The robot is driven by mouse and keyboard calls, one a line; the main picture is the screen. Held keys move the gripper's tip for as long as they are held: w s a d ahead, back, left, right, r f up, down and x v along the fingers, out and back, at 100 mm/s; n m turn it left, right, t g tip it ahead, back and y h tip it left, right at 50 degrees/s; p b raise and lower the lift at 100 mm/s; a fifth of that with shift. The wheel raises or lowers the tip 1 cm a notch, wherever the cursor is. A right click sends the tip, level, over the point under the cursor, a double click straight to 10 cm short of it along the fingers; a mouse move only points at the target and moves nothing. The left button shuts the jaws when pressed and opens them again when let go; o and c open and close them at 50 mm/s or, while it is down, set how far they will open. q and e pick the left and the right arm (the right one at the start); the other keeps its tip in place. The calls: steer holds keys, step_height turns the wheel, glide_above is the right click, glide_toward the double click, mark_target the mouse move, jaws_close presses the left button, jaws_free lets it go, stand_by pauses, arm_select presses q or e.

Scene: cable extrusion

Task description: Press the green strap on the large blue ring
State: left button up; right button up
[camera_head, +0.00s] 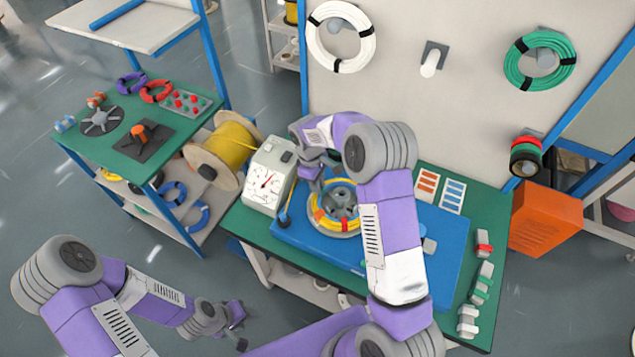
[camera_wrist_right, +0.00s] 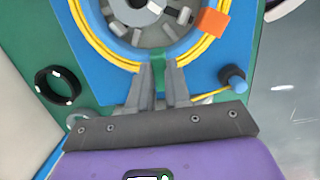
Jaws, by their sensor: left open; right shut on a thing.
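The ring also shows in the right wrist view (camera_wrist_right: 92,38). My right gripper (camera_wrist_right: 160,75) is shut on a green strap (camera_wrist_right: 157,72), whose upper end is at the ring's near edge; I cannot tell whether it is pressed on. In the head view the right gripper (camera_head: 316,172) is above the ring's far left side, and the strap is hidden. My left gripper (camera_head: 238,325) is open and empty, away from the table.
A dial gauge (camera_head: 268,180) stands left of the board. An orange piece (camera_wrist_right: 213,22) sits at the ring. Red, green and white straps (camera_head: 482,278) line the table's right edge. Blue coils (camera_head: 198,216) lie on a lower shelf at left. My right arm crosses above the board.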

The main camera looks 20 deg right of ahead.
steer(key=shift+f, duration=0.5)
stand_by(0.8)
steer(key=o, duration=0.9)
steer(key=shift+r, duration=0.15)
step_height(320, 180, up, 8)
steer(key=p, duration=0.5)
stand_by(0.5)
